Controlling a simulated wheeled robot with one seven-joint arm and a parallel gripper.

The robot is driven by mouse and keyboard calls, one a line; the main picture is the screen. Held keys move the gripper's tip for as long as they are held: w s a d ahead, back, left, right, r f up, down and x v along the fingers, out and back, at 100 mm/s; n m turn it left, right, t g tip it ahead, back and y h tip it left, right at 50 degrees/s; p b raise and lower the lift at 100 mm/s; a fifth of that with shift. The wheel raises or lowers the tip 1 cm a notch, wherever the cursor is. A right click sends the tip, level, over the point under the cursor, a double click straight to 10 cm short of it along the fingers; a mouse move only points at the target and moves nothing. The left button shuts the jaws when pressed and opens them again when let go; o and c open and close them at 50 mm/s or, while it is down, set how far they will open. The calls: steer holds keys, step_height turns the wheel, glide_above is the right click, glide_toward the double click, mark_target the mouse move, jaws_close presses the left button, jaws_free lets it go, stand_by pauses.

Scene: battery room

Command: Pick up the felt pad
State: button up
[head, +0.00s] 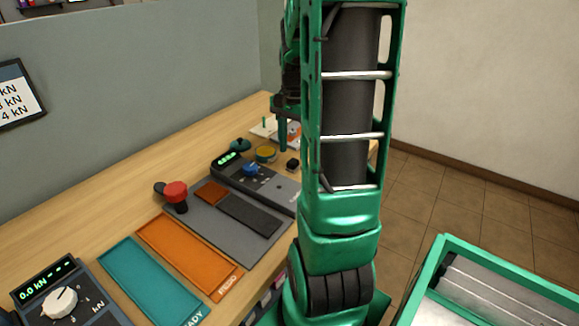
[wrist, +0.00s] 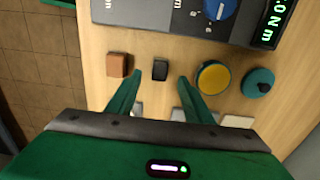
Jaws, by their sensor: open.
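No thing is labelled as the felt pad, and I cannot tell for certain which one it is. A small black block (wrist: 159,70) lies on the wooden bench just beyond my fingertips, in line with the gap between them. It also shows in the head view (head: 292,164). A dark grey flat slab (head: 250,214) lies on a grey mat (head: 208,227) in the head view. My gripper (wrist: 160,80) is open and empty, with two green fingers apart. In the head view my arm hides much of the gripper.
Beside the black block are a brown block (wrist: 117,65), a yellow-topped round tin (wrist: 213,77) and a teal round lid (wrist: 259,82). A torque meter (wrist: 190,15) stands close by. An orange tray (head: 188,255) and a teal tray (head: 148,283) lie nearer.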

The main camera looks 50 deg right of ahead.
mark_target(293, 160)
steer(key=shift+a+f, duration=0.1)
steer(key=shift+f, duration=2.15)
steer(key=c, duration=1.1)
steer(key=shift+r, duration=0.1)
steer(key=shift+w+r, duration=0.1)
steer(key=shift+r, duration=0.55)
step_height(293, 160, up, 3)
steer(key=a+r, duration=0.2)
steer(key=a, duration=0.1)
steer(key=s+a+r, duration=0.1)
steer(key=a+r, duration=0.1)
steer(key=a, duration=0.2)
steer(key=s+a+r, duration=0.1)
steer(key=a+r, duration=0.1)
steer(key=a, duration=0.2)
steer(key=shift+s+a+r, duration=0.1)
steer(key=shift+a+r, duration=0.15)
